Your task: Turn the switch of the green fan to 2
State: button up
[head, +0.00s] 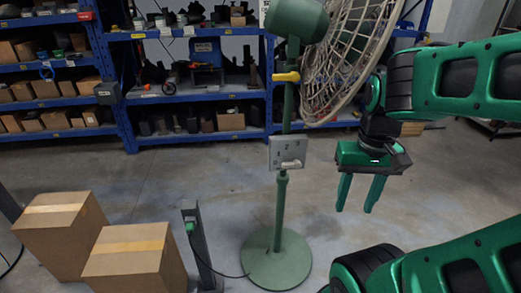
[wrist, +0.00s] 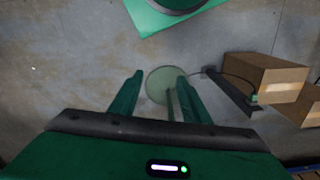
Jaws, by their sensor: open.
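The green fan stands on a round green base (head: 275,258) with a thin upright pole and a wire cage (head: 345,55) at the top. A grey switch box (head: 288,152) is on its pole, with a pale knob (head: 291,164) low on its face; the marks are too small to read for its setting. My gripper (head: 357,208) is open and empty, pointing down, to the right of the switch box and apart from it. In the wrist view, my gripper (wrist: 158,92) shows two spread green fingers, with the fan base (wrist: 165,84) below; the switch is not visible there.
Two cardboard boxes (head: 135,258) stand at the left. A dark post (head: 197,245) with a green-lit socket stands beside them, its cable running to the fan base. Blue shelves (head: 200,98) line the back. Floor between the fan and shelves is clear.

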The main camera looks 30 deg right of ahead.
aim_at(296, 164)
jog(key=z, duration=0.9)
jog(key=k, duration=0.85)
jog(key=u, duration=0.2)
jog(key=i, duration=0.5)
jog(key=u, duration=0.05)
